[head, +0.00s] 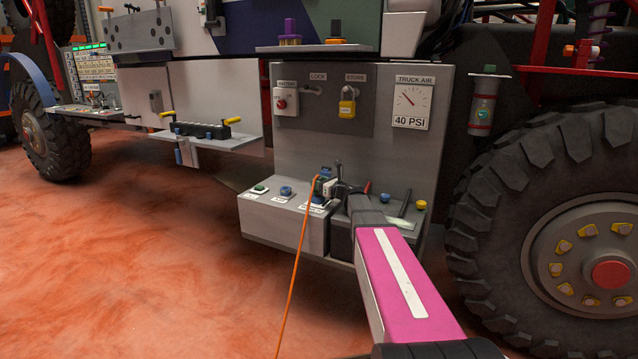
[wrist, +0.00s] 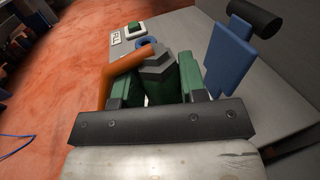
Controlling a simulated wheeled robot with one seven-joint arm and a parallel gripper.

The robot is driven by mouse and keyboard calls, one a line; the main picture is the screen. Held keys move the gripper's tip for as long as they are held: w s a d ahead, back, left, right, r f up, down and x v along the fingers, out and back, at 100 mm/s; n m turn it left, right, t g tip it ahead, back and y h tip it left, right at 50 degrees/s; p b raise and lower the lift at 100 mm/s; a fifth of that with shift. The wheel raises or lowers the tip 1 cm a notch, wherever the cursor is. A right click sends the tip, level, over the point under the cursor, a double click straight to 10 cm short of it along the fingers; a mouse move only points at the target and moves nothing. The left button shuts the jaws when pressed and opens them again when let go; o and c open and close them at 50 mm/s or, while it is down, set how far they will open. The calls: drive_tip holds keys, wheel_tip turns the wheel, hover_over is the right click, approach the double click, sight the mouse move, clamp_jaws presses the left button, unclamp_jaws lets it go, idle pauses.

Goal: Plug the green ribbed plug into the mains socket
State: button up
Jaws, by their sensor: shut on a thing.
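The green ribbed plug (wrist: 160,77) is between the fingers of my gripper (wrist: 157,92) in the wrist view. Its grey end and the thick orange cable show, the cable bending off to the left. In the head view my gripper (head: 328,187) is shut on the plug above the grey box at the truck's side, and the orange cable (head: 300,245) hangs down to the floor. The plug's contact end is hidden. Green (head: 259,188) and blue (head: 286,191) round fittings with labels sit on the box top, left of my gripper. I cannot tell which fitting is the mains socket.
The grey box (head: 283,222) stands under an upright panel with a battery switch (head: 281,103), a yellow padlock (head: 347,106) and a gauge (head: 411,104). A blue upright piece (wrist: 229,55) stands close right of my gripper. A large tyre (head: 505,190) is at the right. The floor at left is clear.

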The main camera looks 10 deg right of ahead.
drive_tip(key=shift+f, duration=0.4)
drive_tip(key=o, duration=1)
drive_tip(key=v, duration=1.1)
